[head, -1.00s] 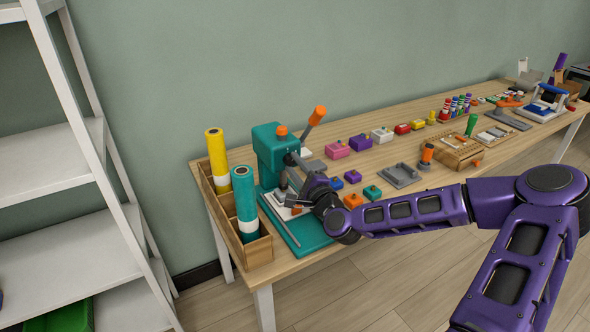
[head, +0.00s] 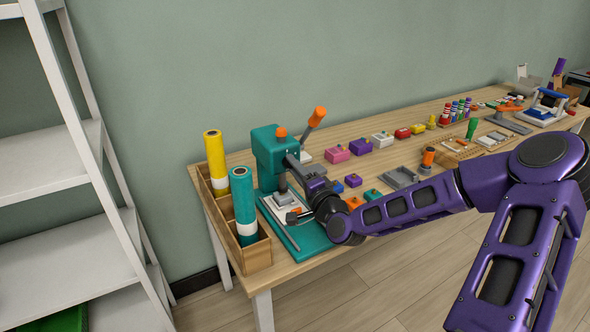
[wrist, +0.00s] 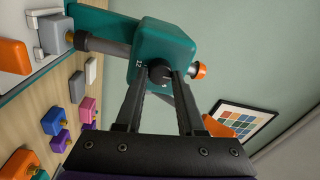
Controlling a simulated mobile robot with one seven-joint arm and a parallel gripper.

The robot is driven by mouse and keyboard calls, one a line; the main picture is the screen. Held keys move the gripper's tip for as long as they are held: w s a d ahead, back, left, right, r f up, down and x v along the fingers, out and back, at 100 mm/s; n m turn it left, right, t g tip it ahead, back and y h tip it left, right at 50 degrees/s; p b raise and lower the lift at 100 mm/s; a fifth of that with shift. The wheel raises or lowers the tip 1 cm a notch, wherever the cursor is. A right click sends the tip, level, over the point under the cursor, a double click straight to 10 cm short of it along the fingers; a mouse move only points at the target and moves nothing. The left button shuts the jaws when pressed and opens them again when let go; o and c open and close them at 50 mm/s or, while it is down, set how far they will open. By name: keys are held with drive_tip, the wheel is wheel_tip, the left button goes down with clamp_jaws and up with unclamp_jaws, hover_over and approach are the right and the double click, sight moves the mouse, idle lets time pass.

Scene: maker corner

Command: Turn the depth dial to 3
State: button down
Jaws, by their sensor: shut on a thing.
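The teal press (head: 272,160) stands at the left end of the bench, with an orange-tipped lever (head: 316,120) and an orange knob on top. In the wrist view its teal head (wrist: 165,45) fills the upper middle. The dark round depth dial (wrist: 160,74) sits on that head, with small white numerals beside it. My gripper (wrist: 160,80) is shut on the dial, one finger on each side. I cannot tell which number the dial points to. In the head view my gripper (head: 298,180) is at the press's front and the dial is hidden by my wrist.
A wooden rack with a yellow roll (head: 216,165) and a teal roll (head: 244,205) stands close left of the press. Small coloured blocks, including a pink one (head: 335,154), lie right of it. A grey tray (head: 400,178) lies further right. The white shelf (head: 60,160) is at far left.

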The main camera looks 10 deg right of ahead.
drive_tip(key=shift+r, duration=0.15)
drive_tip(key=c, duration=0.5)
unclamp_jaws()
drive_tip(key=shift+w, duration=0.1)
drive_tip(key=p+v, duration=0.8)
drive_tip(key=v, duration=0.9)
drive_tip(key=shift+s, duration=0.25)
drive_tip(key=shift+f, duration=0.2)
